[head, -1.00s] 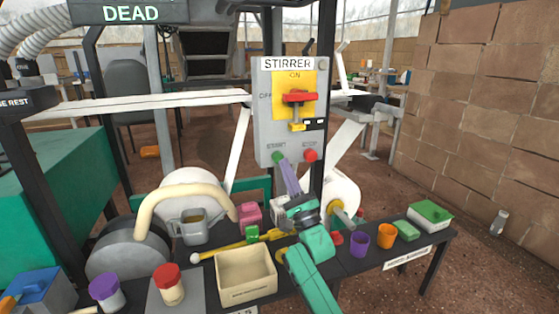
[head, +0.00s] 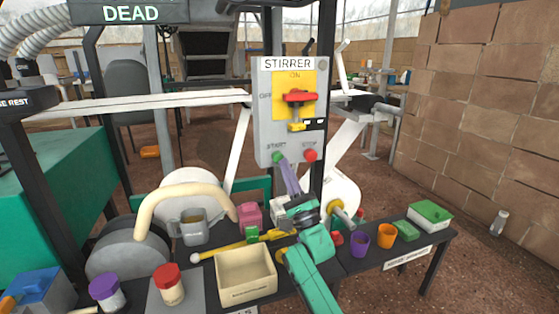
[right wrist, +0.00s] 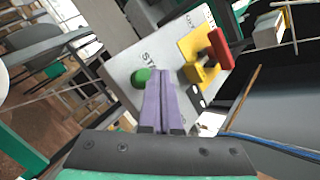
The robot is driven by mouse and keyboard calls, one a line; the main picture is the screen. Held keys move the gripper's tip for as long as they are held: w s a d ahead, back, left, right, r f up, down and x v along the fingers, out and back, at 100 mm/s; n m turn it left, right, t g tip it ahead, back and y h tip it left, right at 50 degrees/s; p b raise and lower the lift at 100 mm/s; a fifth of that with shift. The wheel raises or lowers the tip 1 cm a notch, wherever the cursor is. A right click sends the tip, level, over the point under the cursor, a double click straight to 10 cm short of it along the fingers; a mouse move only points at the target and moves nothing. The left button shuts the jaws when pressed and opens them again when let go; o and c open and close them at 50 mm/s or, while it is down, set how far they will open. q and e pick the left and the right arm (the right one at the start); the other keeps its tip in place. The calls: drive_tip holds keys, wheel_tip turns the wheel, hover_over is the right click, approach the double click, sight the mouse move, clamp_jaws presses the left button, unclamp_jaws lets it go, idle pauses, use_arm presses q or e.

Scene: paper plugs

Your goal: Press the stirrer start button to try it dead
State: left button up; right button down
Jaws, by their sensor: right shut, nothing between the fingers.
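The grey stirrer box (head: 265,135) stands upright on a dark post and bears the label STIRRER. Its green start button (head: 278,157) is at the lower left and a red stop button (head: 310,155) at the lower right. Above them is a red switch handle (head: 299,97) on a yellow plate, with a yellow padlock-like piece (head: 297,127) below. My right gripper (head: 283,164) is shut and empty, its purple fingers pointing up at the start button. In the right wrist view the fingertips (right wrist: 160,76) are beside the green button (right wrist: 142,77); contact is unclear. My left gripper is not in view.
A dark bench holds a cream tray (head: 246,274), a grey jug (head: 194,227), purple (head: 359,241) and orange (head: 385,236) cups and a green-lidded box (head: 429,215). A DEAD sign (head: 130,13) hangs at top left. A block wall (head: 480,110) closes the right.

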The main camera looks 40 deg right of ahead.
drive_tip(key=shift+w+d, duration=0.1)
drive_tip(key=shift+w, duration=0.3)
drive_tip(key=shift+w+d, duration=0.15)
drive_tip(key=shift+w, duration=0.3)
idle(0.6)
drive_tip(key=shift+s+a+p, duration=0.3)
drive_tip(key=shift+s+p, duration=0.2)
drive_tip(key=shift+s, duration=0.4)
